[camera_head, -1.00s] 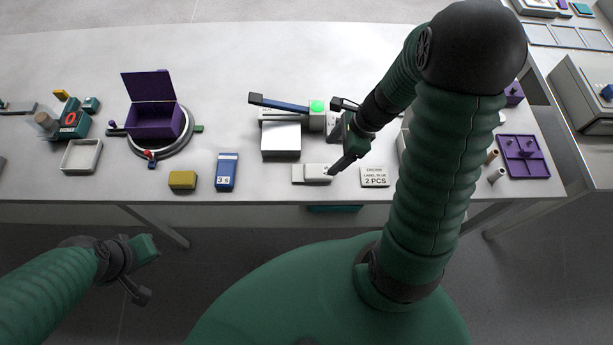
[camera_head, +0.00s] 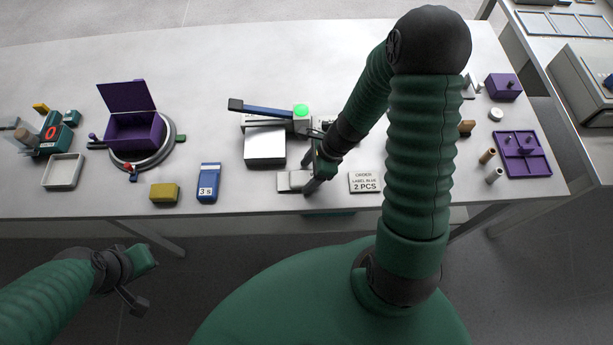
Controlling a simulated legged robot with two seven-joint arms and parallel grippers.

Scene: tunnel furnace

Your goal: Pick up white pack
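The white pack (camera_head: 288,181) lies flat near the front edge of the table, just in front of a light-topped block. My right gripper (camera_head: 308,163) reaches down over the pack's right end, with its fingers apart. The near finger overlaps that end in the picture and hides part of it; I cannot tell if they touch. My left gripper (camera_head: 147,276) is open and empty, low at the left, in front of the table and away from the pack.
A label card reading "2 PCS" (camera_head: 365,183) lies right of the pack. The light-topped block (camera_head: 265,146) and a device with a blue lever (camera_head: 265,109) stand behind. A blue timer (camera_head: 208,183) and yellow block (camera_head: 164,193) are left. My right arm hides some table.

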